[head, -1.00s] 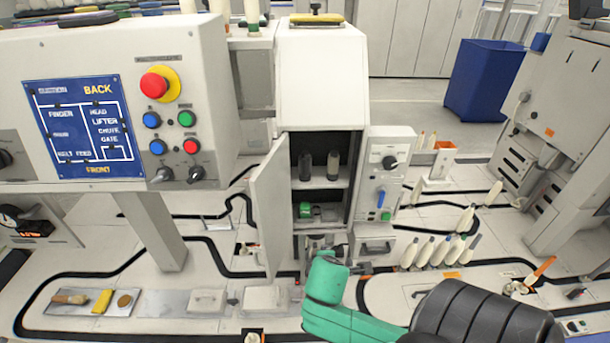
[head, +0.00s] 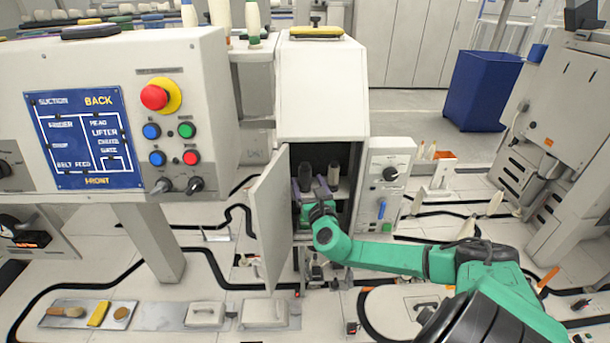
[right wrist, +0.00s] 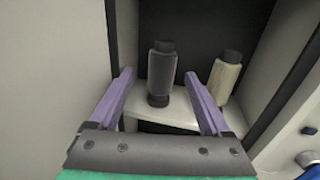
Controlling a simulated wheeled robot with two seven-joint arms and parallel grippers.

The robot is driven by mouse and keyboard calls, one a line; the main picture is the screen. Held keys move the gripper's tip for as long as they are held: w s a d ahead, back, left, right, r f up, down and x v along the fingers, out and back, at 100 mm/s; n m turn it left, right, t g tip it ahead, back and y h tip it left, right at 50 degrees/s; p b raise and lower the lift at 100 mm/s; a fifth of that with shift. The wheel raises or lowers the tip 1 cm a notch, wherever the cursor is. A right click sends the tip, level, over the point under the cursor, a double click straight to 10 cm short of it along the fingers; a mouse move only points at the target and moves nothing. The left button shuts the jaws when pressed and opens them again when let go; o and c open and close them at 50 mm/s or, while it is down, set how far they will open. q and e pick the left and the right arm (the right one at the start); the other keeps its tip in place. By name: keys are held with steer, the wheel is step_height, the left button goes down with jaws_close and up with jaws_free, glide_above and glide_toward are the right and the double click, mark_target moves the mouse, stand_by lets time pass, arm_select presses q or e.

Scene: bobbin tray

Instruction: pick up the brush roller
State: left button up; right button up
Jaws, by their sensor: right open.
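Two upright rollers stand on a shelf inside the open cabinet. One is dark grey with black ends (head: 305,171) and the other is beige with a dark top (head: 333,171). I cannot tell for sure which one is the brush roller. My right gripper (head: 308,184) is at the cabinet opening, open and empty. In the right wrist view, the dark roller (right wrist: 161,75) stands ahead between the two purple fingers (right wrist: 159,84), apart from both. The beige roller (right wrist: 224,78) stands beyond the right finger. My left gripper is not in view.
The cabinet door (head: 270,222) stands open on the left of the opening. A control box (head: 388,185) with a knob and blue handle is close on the right. The cabinet walls leave a narrow space.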

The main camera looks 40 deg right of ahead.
mark_target(307, 176)
steer(key=x, duration=0.4)
steer(key=shift+w+d+r, duration=0.1)
steer(key=shift+d+r, duration=0.1)
steer(key=shift+d, duration=0.05)
steer(key=shift+w+d+f, duration=0.1)
steer(key=shift+w+f, duration=0.05)
steer(key=shift+w, duration=0.2)
steer(key=shift+s, duration=0.1)
jaws_close()
